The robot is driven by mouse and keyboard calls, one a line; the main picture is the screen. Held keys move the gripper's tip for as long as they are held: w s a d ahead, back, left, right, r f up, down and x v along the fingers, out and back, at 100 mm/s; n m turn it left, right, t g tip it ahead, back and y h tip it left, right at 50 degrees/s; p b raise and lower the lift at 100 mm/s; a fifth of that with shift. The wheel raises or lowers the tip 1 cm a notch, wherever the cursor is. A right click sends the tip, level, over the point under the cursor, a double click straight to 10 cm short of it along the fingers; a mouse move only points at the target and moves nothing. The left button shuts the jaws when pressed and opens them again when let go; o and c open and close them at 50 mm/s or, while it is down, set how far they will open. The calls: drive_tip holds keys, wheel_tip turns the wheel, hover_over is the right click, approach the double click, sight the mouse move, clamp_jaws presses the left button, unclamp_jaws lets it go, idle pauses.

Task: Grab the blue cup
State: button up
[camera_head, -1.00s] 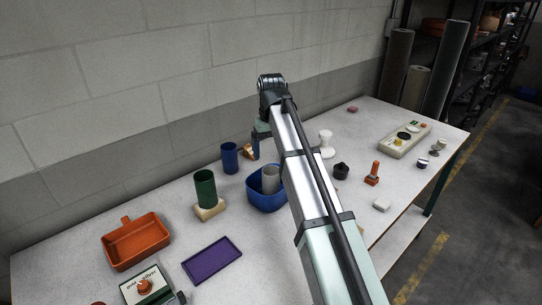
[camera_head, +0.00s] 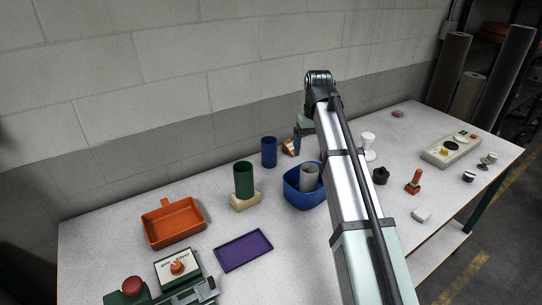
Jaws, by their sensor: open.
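The blue cup (camera_head: 269,152) is a tall dark-blue cylinder standing upright at the back of the table, near the wall. Nothing covers it in the head view. My gripper (camera_head: 301,131) shows only in small part past the upper end of my arm, to the right of the cup and apart from it. It is open, and I see nothing held. Its fingertips are not clear, and my arm hides part of that area.
Close to the cup are a green cylinder (camera_head: 243,179) on a pale block (camera_head: 245,203), a copper-coloured object (camera_head: 289,147) and a blue bowl (camera_head: 292,196) holding a grey cup (camera_head: 310,176). An orange tray (camera_head: 173,237) and purple tray (camera_head: 231,256) lie nearer. The wall (camera_head: 130,128) stands behind.

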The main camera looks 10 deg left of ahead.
idle(0.7)
drive_tip(key=n+t+y, duration=0.1)
drive_tip(key=t+y, duration=0.1)
drive_tip(key=t, duration=0.2)
approach(269, 141)
drive_tip(key=f, duration=0.5)
drive_tip(key=a+f, duration=0.1)
drive_tip(key=f, duration=0.1)
drive_tip(key=shift+w+f, duration=0.4)
drive_tip(key=c, duration=1.4)
drive_tip(key=shift+c, duration=0.2)
